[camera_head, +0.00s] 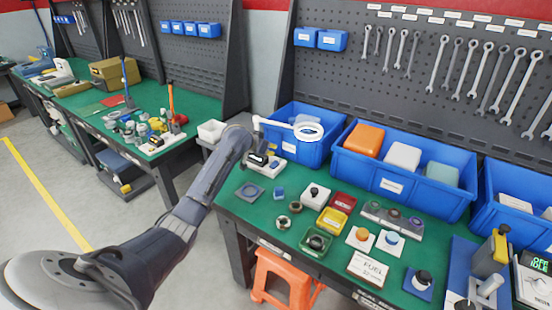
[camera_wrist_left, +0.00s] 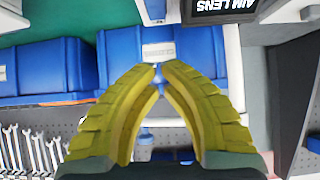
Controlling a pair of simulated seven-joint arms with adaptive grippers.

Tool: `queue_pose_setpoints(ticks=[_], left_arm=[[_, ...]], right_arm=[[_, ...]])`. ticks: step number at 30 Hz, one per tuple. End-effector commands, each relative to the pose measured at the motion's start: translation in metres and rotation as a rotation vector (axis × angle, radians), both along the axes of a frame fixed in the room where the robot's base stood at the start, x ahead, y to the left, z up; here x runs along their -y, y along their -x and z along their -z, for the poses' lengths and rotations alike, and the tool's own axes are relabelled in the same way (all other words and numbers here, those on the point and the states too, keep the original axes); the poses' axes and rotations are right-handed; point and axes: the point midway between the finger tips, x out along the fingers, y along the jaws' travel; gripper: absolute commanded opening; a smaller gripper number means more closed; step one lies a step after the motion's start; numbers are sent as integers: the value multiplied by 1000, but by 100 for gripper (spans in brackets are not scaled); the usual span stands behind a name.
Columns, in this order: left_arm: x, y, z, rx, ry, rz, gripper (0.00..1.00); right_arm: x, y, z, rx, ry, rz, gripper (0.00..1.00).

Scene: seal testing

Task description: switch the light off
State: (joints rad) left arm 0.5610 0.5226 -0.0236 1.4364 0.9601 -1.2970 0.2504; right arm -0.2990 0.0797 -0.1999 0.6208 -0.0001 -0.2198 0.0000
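A white ring lamp (camera_head: 308,130) on a white arm stands at the back left of the green bench; its ring looks bright, but I cannot tell for certain whether it is lit. Its pale base (camera_head: 277,162) is partly behind the end of my left arm. My left gripper reaches in beside the lamp's base in the head view, its fingers mostly hidden there. In the left wrist view its yellow fingers (camera_wrist_left: 159,70) come together at the tips, with nothing visible held. A dark panel reading "AIM LENS" (camera_wrist_left: 222,8) shows at the top. No switch is clearly visible. My right gripper is out of view.
Blue bins (camera_head: 392,190) line the bench's back below a pegboard of wrenches (camera_head: 470,66). Small buttons, coloured boxes and a "FUEL" box (camera_head: 368,266) cover the bench's middle. An orange stool (camera_head: 283,276) stands underneath. Green bench top is bare near the left front edge.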

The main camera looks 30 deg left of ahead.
Motion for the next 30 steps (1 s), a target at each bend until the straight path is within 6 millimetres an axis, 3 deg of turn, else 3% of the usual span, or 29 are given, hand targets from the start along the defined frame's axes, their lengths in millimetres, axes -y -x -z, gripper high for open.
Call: queue_pose_setpoints(ticks=[11, 18, 30], left_arm=[[4, -42, 34, -2, 3, 0, 0], [3, -43, 61, -3, 0, 0, 0], [3, -44, 72, -1, -1, 1, 0]], right_arm=[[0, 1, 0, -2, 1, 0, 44], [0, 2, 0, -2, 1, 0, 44], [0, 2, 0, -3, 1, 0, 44]])
